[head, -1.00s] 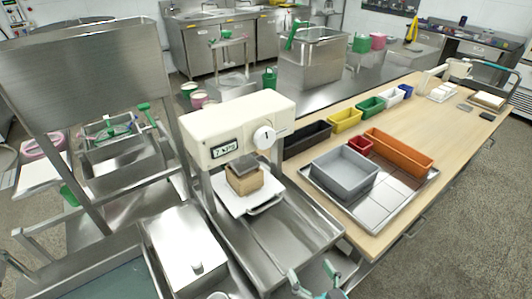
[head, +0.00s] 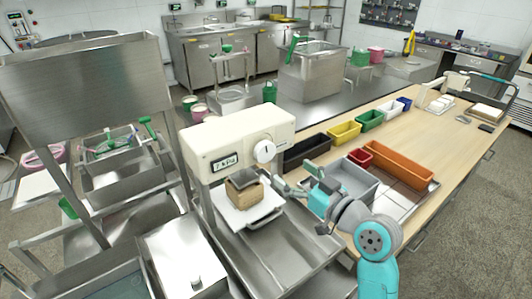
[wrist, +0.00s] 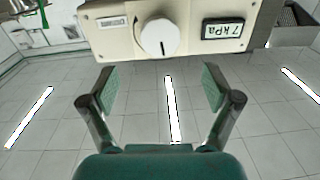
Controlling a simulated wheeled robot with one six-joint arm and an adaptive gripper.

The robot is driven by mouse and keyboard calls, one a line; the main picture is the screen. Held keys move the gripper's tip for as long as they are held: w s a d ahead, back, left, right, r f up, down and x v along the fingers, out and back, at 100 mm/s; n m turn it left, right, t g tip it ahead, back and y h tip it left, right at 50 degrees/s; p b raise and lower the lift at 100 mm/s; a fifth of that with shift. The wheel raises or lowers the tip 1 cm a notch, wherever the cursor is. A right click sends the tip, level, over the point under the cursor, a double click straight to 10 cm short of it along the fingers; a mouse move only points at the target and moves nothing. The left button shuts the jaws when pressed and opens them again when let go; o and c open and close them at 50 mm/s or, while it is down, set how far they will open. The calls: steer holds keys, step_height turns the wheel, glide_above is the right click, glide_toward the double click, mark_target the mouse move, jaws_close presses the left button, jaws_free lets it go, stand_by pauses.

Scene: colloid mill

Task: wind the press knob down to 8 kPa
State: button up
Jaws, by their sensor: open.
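The cream press head (head: 240,138) stands in the middle of the head view. Its round white knob (head: 264,150) is on the front face with a dark pointer mark near upright. The display (head: 224,163) beside it reads 7 kPa, also legible in the wrist view (wrist: 222,30). The knob shows in the wrist view (wrist: 160,37) just beyond my gripper (wrist: 158,88), roughly centred between the fingers. My gripper (head: 292,181) is open and empty, to the lower right of the knob and apart from it.
A wooden block with a grey top (head: 243,185) sits on the white plate (head: 250,212) under the press head. A grey bin (head: 350,178) and an orange bin (head: 398,164) stand on the table behind my arm. A black bin (head: 305,152) is right of the press.

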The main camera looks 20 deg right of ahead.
mark_target(267, 154)
steer(key=x, duration=1)
steer(key=shift+w+a, duration=0.1)
steer(key=shift+w, duration=0.3)
steer(key=c, duration=1.1)
